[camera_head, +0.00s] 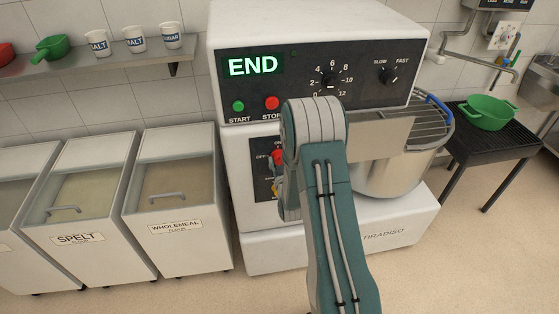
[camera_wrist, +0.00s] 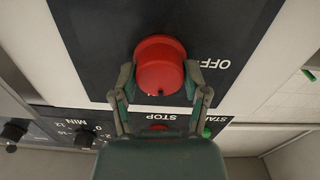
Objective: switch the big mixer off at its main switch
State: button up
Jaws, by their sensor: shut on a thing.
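The big mixer (camera_head: 232,165) stands in the middle of the head view, with a lit END display (camera_head: 253,66) on its upper panel. Its main switch is a red knob (camera_head: 278,156) on a dark plate low on the front, with OFF lettering to its left. In the wrist view the red knob (camera_wrist: 160,62) sits between the two fingers of my gripper (camera_wrist: 158,78), which is shut on it. My arm hides most of the gripper and part of the switch plate in the head view.
Green START (camera_head: 238,106) and red STOP (camera_head: 272,103) buttons sit just above the switch. The mixer's bowl (camera_head: 395,172) is to the right, beside a dark stand with a green bowl (camera_head: 488,112). Flour bins (camera_head: 178,235) stand at the left, under a shelf.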

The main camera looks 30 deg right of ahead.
jog(key=n, duration=0.4)
jog(key=shift+w+a+r, duration=0.1)
jog(key=shift+w, duration=0.05)
jog(key=n, duration=0.5)
jog(key=shift+a, duration=0.1)
jog(key=n, duration=0.4)
jog(key=shift+f+n, duration=0.15)
jog(key=shift+n, duration=0.7)
jog(key=shift+f+n, duration=0.15)
jog(key=shift+n, duration=0.7)
jog(key=shift+f, duration=0.1)
jog(key=o, duration=1.2)
jog(key=shift+a, duration=0.1)
jog(key=shift+c, duration=0.2)
jog(key=v, duration=1.2)
